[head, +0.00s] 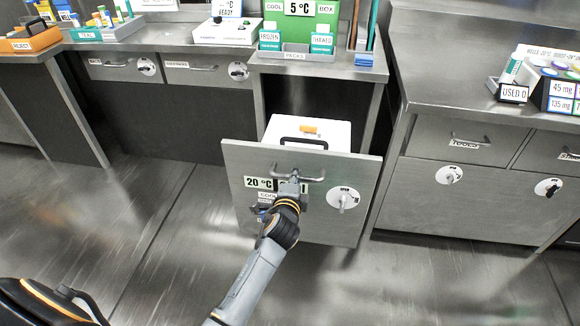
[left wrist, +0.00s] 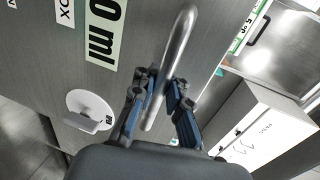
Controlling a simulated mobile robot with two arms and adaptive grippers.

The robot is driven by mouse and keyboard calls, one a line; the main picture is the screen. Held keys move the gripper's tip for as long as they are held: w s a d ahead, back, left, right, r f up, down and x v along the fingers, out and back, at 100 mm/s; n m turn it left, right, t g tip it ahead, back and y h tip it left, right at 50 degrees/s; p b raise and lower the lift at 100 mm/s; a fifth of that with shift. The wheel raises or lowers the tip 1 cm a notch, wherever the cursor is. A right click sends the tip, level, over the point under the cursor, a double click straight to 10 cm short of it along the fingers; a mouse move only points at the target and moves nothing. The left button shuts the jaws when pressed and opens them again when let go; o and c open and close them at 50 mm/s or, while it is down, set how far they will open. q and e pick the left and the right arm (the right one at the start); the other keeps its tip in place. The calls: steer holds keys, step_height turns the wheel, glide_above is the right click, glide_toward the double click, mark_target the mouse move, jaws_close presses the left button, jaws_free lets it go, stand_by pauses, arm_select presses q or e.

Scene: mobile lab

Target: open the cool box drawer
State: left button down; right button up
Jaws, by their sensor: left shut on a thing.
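The cool box drawer (head: 245,215) stands pulled out from under the counter, its grey front well forward of the cabinet. A white box with a dark handle (head: 325,131) sits inside it, and the white box also shows in the left wrist view (left wrist: 262,125). My left gripper (head: 290,182) is shut on the drawer's bar handle (head: 312,178). In the left wrist view the handle (left wrist: 172,65) runs between the two fingers of the gripper (left wrist: 162,95). A round white dial (head: 343,199) is on the drawer front. My right gripper is not in view.
Counters with closed drawers (head: 460,140) stand at right and left. A green cool box (head: 300,18) and a rack holding green packs (head: 293,52) stand on the counter above. The metal floor (head: 160,240) in front is clear.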

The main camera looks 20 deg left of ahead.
arm_select(q)
steer(key=shift+s+d+r, duration=0.15)
steer(key=shift+s, duration=0.55)
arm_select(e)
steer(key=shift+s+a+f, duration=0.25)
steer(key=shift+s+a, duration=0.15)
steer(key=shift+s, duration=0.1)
arm_select(q)
steer(key=c, duration=1.3)
jaws_free()
steer(key=shift+c, duration=0.2)
steer(key=v, duration=1.2)
